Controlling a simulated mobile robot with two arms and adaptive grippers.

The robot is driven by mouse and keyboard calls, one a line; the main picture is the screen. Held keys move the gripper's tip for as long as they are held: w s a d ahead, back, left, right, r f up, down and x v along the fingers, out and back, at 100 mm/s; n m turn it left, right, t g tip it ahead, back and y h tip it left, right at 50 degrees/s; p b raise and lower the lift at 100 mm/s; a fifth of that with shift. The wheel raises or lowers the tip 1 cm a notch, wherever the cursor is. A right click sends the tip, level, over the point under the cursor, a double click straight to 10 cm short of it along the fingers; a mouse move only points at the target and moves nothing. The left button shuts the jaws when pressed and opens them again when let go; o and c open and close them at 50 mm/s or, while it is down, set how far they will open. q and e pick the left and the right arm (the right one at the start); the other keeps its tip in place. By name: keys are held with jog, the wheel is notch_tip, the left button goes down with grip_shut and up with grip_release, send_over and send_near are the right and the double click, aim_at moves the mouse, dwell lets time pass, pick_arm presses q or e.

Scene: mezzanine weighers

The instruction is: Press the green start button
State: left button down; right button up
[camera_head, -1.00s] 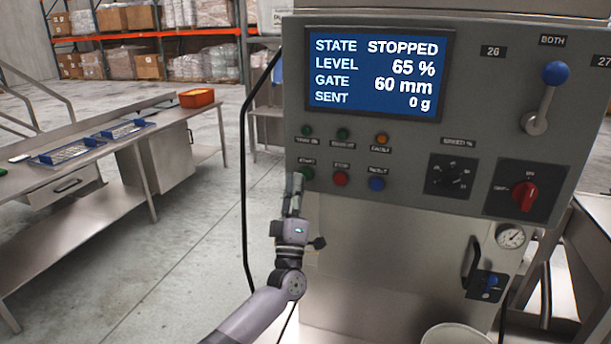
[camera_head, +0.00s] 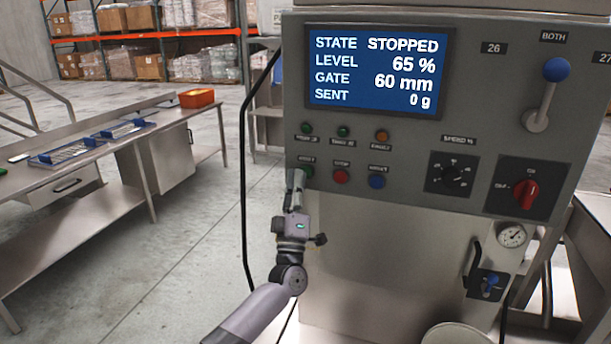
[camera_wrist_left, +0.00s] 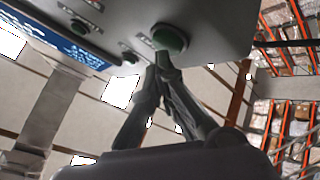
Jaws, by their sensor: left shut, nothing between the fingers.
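The green start button (camera_head: 308,171) is at the left end of the lower button row on the grey control panel (camera_head: 410,140). My left gripper (camera_head: 297,178) is shut and empty, its fingertips pointing up at the button and partly covering it. In the left wrist view the round green button (camera_wrist_left: 170,39) is just beyond the closed fingertips (camera_wrist_left: 162,62). I cannot tell whether they touch it. The screen (camera_head: 378,72) reads STATE STOPPED, LEVEL 65 %, GATE 60 mm, SENT 0 g. My right gripper is not in view.
A red button (camera_head: 341,176) and a blue button (camera_head: 377,182) sit right of the start button, with small lamps above. A black cable (camera_head: 244,190) hangs along the panel's left side. A steel bench (camera_head: 90,215) with blue trays and an orange bin (camera_head: 196,98) stands left.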

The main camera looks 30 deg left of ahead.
pick_arm(q)
jog(key=shift+w+a+b, duration=0.1)
jog(key=shift+w+b, duration=0.3)
dwell(0.7)
dwell(0.3)
jog(key=shift+s+d+p, duration=0.2)
jog(key=shift+s+p, duration=0.4)
jog(key=shift+s, duration=0.25)
jog(key=s+p, duration=0.1)
jog(key=s, duration=0.1)
jog(key=s+d+p, duration=0.1)
jog(key=s, duration=0.1)
jog(key=shift+s+p, duration=0.4)
jog(key=shift+d, duration=0.1)
dwell(0.3)
